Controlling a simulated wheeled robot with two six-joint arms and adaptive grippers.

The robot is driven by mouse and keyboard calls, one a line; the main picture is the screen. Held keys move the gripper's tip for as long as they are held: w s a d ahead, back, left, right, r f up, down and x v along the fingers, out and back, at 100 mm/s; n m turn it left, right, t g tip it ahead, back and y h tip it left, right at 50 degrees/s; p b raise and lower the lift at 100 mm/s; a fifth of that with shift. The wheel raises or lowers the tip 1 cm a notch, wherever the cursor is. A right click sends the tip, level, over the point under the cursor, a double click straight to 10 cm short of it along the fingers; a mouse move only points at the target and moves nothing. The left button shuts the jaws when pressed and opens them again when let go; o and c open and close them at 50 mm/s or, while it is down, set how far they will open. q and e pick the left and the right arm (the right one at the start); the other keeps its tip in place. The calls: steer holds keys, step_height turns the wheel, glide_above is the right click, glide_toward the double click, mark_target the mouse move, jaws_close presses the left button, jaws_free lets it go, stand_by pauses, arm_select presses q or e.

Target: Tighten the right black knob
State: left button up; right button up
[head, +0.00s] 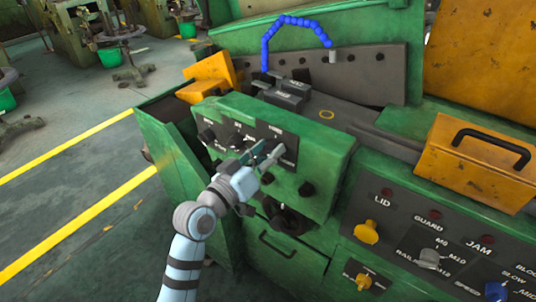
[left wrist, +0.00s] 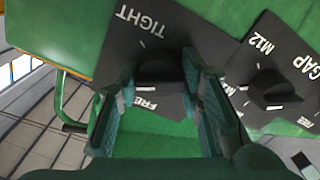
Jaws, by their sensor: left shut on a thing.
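The control box (head: 315,150) is a green housing with black knobs on its front. My left gripper (head: 264,155) is at the rightmost dark label plate of the row. In the left wrist view its two fingers stand on either side of a black knob (left wrist: 160,68) on a plate marked TIGHT and FREE. The gripper is shut on this knob, and the fingers partly cover it and the FREE lettering. Another black knob (left wrist: 272,90), on a plate marked GAP and M12, is beside it, apart from the fingers. My right gripper is not in view.
More black knobs (head: 235,142) sit left of my gripper. A dark handwheel (head: 285,217) is below it. At right are a lower panel (head: 400,215) with a yellow knob (head: 366,232) and an orange cover (head: 475,165). The floor at left is open.

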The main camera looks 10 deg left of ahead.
arm_select(q)
steer(key=m+b, duration=0.1)
steer(key=m, duration=0.4)
steer(key=shift+b, duration=0.3)
steer(key=m+b, duration=0.1)
steer(key=m, duration=0.5)
steer(key=shift+b, duration=0.3)
steer(key=shift+r, duration=0.1)
steer(key=o, duration=1.2)
steer(key=shift+c, duration=0.2)
steer(key=shift+s+a, duration=0.1)
steer(key=shift+s, duration=0.1)
steer(key=v, duration=0.7)
